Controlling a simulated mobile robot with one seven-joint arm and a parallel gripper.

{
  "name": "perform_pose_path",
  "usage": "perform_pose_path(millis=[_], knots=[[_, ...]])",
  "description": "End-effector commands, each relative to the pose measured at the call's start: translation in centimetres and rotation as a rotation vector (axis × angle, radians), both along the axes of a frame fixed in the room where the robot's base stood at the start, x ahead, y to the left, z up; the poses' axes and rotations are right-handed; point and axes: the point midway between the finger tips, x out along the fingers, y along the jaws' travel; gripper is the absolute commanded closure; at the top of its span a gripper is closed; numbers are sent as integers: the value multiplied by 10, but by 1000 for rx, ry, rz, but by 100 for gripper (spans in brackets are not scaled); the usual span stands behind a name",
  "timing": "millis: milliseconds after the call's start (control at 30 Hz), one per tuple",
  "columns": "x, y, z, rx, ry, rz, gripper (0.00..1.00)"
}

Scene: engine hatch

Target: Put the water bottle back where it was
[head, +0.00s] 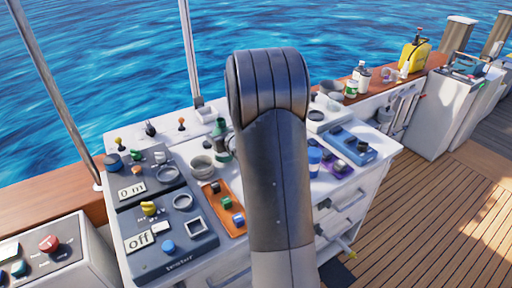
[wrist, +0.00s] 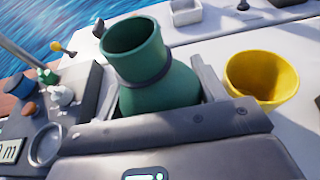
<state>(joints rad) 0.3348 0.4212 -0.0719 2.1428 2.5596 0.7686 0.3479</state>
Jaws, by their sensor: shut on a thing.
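A green bottle (wrist: 158,92) with an open round mouth and a dark ring at its neck is between the fingers of my gripper (wrist: 160,80) in the wrist view. My gripper is shut on it, and the bottle looks slightly tilted in that picture. Its lower part is hidden behind my gripper. In the head view, part of the green bottle (head: 222,142) shows just left of my arm, above the white console (head: 118,148). My arm hides the gripper there. I cannot tell whether the bottle's base touches the console.
A yellow cup (wrist: 262,76) stands right of the bottle. Dark control panels (head: 170,245) with knobs lie to the left, with a grey bowl (head: 202,166) and orange tray (head: 222,208) nearby. A blue cup (head: 314,160) is right of my arm. Bottles line the wooden ledge (head: 325,97).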

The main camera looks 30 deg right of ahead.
Motion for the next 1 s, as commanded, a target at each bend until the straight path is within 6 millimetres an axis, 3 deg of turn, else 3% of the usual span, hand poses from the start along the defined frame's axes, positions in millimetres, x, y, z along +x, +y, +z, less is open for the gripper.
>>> perform_pose_path(millis=[400, 700, 1000], knots=[[0, 0, 90, -4, -6, 1, 69], [0, -1, 138, -4, -5, -1, 69], [-24, -30, 138, -1, -1, 26, 69]])
